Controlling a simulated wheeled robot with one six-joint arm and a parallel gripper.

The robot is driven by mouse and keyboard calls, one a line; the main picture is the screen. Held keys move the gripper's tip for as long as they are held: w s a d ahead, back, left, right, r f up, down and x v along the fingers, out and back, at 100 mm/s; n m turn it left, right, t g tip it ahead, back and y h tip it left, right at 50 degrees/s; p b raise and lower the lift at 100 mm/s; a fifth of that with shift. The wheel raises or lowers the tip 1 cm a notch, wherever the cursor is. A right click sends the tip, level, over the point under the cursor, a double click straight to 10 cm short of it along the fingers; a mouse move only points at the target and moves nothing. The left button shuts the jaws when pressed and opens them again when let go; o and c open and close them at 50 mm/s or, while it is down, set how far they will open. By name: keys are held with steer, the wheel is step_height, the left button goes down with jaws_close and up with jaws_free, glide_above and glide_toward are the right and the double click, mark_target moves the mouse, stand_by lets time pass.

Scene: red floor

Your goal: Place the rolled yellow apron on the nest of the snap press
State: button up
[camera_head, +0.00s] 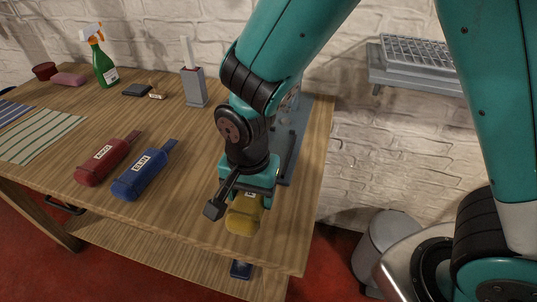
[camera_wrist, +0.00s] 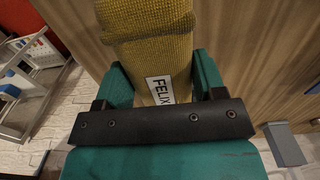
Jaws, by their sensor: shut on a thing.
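The rolled yellow apron (camera_head: 243,216) is in my gripper (camera_head: 248,187), near the table's right front part. In the wrist view the apron (camera_wrist: 158,55) lies between the two green fingers of my gripper (camera_wrist: 163,78), with a white label reading FELIX facing the camera. I cannot tell whether the apron touches the table. A blue-grey device (camera_head: 292,140), apparently the snap press, stands at the table's right side behind my arm. My arm hides much of it, and its nest cannot be made out.
On the wooden table (camera_head: 145,215) lie a red roll (camera_head: 105,160) and a blue roll (camera_head: 143,174). A grey holder (camera_head: 195,87), a green spray bottle (camera_head: 104,66) and a striped cloth (camera_head: 38,137) are farther left. A bin (camera_head: 380,240) stands right of the table.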

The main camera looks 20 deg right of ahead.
steer(key=shift+w+d, duration=0.1)
steer(key=shift+w, duration=0.2)
steer(key=w+d+p, duration=0.1)
steer(key=w+d, duration=0.1)
steer(key=w, duration=0.1)
steer(key=w+d+p, duration=0.1)
steer(key=w+d, duration=0.2)
steer(key=w, duration=0.1)
steer(key=w+d, duration=0.2)
steer(key=w, duration=0.1)
steer(key=shift+w+d+p, duration=0.25)
steer(key=shift+d+p, duration=0.05)
steer(key=shift+p, duration=0.1)
steer(key=w+d, duration=0.1)
steer(key=w+d+p, duration=0.1)
steer(key=w, duration=0.1)
steer(key=shift+w+d, duration=0.25)
steer(key=shift+d, duration=0.05)
steer(key=shift+s+f, duration=0.1)
steer(key=shift+f, duration=0.4)
steer(key=shift+a+f, duration=0.1)
steer(key=shift+f, duration=0.2)
steer(key=shift+c, duration=0.4)
steer(key=shift+f, duration=0.2)
steer(key=o, duration=1.1)
steer(key=shift+r, duration=0.1)
